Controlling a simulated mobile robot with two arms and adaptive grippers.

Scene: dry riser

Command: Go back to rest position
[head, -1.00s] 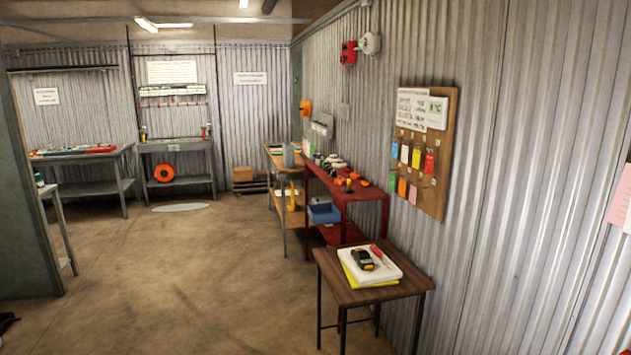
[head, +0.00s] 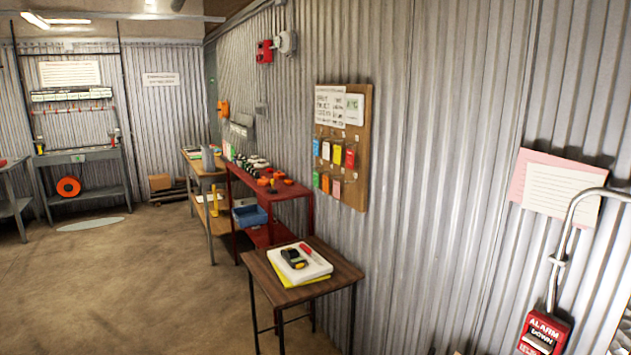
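Neither of my grippers shows in the head view, and no part of my arms is in sight. The view looks along a corrugated metal wall (head: 440,150) into a workshop. A small dark wooden table (head: 345,272) stands against the wall in front. On it lie a yellow folder (head: 318,281), a white pad (head: 318,266), a black and yellow handheld device (head: 293,258) and a red pen-like tool (head: 305,248).
A red bench (head: 292,190) with small parts and a blue bin (head: 250,215) stands beyond the table. A tag board (head: 362,150) and a red alarm box (head: 544,333) are on the right wall. The concrete floor (head: 130,290) at left is open.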

